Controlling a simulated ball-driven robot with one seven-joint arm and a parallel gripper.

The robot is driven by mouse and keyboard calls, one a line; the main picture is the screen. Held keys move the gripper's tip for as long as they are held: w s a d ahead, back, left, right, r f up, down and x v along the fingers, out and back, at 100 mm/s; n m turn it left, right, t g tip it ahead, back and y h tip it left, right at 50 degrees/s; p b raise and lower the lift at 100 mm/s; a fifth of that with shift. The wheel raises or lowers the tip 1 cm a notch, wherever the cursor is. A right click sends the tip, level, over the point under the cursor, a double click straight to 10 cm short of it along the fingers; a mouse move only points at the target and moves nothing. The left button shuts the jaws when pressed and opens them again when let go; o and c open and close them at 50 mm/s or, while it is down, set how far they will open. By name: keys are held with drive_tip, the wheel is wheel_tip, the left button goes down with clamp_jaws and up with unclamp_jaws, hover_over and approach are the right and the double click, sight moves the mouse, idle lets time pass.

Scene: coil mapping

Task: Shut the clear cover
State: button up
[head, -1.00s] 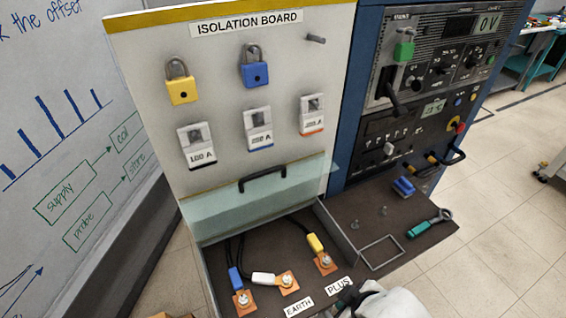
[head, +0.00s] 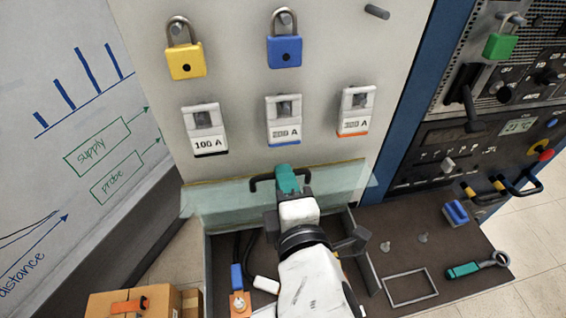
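The clear cover (head: 222,208) stands raised at the back of the open terminal box (head: 208,270), against the isolation board. Its black handle (head: 262,183) runs along its upper part. My gripper (head: 287,180), with teal fingertips, is at the middle of the handle. The fingers overlap the bar, but I cannot tell whether they are closed on it. My arm hides much of the box's inside. A blue plug (head: 236,277), a white plug (head: 266,284) and a copper terminal (head: 240,304) show in its left part.
Yellow (head: 186,62) and blue (head: 285,52) padlocks hang above, over several fuse holders. Right of the box, the dark shelf holds a metal frame (head: 388,292), a blue block (head: 455,212) and a teal-handled wrench (head: 465,270). A cardboard box (head: 160,297) stands at lower left.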

drive_tip(key=shift+x, duration=2.2)
clamp_jaws()
